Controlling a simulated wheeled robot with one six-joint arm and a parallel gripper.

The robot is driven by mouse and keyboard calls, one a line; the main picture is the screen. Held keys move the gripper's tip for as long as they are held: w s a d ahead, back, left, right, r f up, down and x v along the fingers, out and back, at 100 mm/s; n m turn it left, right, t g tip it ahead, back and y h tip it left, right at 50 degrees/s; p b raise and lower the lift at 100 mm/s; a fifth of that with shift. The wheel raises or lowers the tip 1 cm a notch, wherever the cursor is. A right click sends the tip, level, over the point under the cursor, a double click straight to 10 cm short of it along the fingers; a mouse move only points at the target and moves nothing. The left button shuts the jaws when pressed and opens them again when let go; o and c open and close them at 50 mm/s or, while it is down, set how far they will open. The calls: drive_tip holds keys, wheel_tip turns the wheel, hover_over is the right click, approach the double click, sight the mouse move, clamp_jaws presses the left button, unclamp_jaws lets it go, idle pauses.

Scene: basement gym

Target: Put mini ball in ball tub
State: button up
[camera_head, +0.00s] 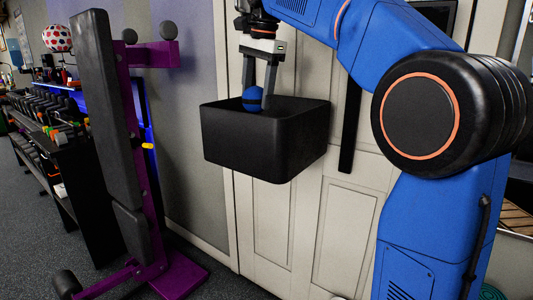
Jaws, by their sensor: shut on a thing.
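The mini ball (252,99) is blue with a dark band, and it sits between the fingers of my gripper (254,98). My gripper is shut on the ball and points down. The ball tub (262,148) is a black open-topped box in front of the white door. The ball and fingertips show at the tub's opening, with the ball's lower part close to the front rim. From this single view I cannot tell how deep the ball is inside the tub. The inside floor of the tub is hidden.
A purple workout bench with a black upright pad (106,110) stands at the left. A rack of dumbbells (40,150) runs along the far left wall. White panelled doors (345,230) are behind the tub.

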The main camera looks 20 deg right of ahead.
wheel_tip(320, 180, down, 14)
drive_tip(key=shift+r, duration=0.2)
idle(0.5)
drive_tip(key=o, duration=1)
drive_tip(key=shift+f, duration=0.1)
drive_tip(key=shift+o, duration=0.2)
drive_tip(key=r, duration=0.3)
drive_tip(key=s+r, duration=0.1)
drive_tip(key=r, duration=0.3)
drive_tip(key=s+d+r, duration=0.1)
drive_tip(key=r, duration=0.3)
drive_tip(key=shift+r, duration=0.1)
drive_tip(key=shift+s+r, duration=0.1)
drive_tip(key=shift+r, duration=0.3)
